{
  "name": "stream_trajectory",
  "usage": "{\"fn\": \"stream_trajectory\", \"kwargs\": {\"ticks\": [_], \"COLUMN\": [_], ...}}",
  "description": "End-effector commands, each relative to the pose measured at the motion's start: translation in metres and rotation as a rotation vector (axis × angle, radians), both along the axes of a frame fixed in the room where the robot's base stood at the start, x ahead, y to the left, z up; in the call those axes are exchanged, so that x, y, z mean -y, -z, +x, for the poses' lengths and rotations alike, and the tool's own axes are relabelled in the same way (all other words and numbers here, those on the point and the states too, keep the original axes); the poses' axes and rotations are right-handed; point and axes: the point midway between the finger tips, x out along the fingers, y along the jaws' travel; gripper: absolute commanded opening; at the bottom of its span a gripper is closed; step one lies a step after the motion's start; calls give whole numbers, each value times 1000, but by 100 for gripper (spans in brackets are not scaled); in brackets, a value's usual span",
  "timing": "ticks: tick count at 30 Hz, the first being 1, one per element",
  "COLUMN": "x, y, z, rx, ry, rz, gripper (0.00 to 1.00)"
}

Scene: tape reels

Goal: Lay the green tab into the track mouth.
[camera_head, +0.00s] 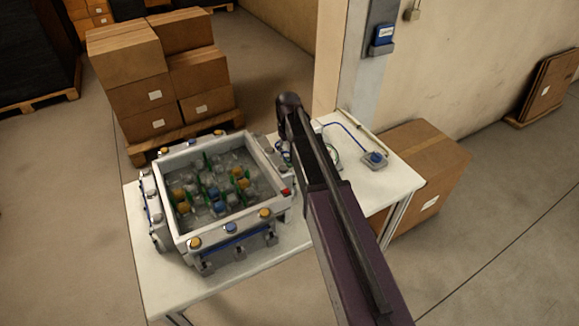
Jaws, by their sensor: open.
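Small green pieces (229,179) stand among yellow, blue and clear parts inside a pale open-topped box on the table; I cannot tell which, if any, is the green tab. I cannot make out the track mouth. My dark arm reaches up from the lower right across the table, its rounded joint beyond the box's right corner. My gripper cannot be made out; the arm hides the table area behind it. Small grey and white parts show on both sides of the arm there, too small to identify.
The box (181,160) has grey fittings with yellow and blue caps around it. The white table (165,290) is bare at its front left. A grey device (375,160) with a blue cable lies at the right. Cartons (150,90) stand behind, another (425,160) at right.

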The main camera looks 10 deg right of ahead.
Motion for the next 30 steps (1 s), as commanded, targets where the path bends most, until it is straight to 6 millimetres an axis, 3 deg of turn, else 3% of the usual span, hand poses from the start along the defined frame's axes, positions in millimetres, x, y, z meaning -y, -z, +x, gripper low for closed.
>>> {"fn": "stream_trajectory", "kwargs": {"ticks": [17, 30], "x": [0, 3], "y": [6, 37], "z": [0, 3], "rx": [0, 0], "ry": [0, 0], "rz": [0, 0], "gripper": [60, 60]}}
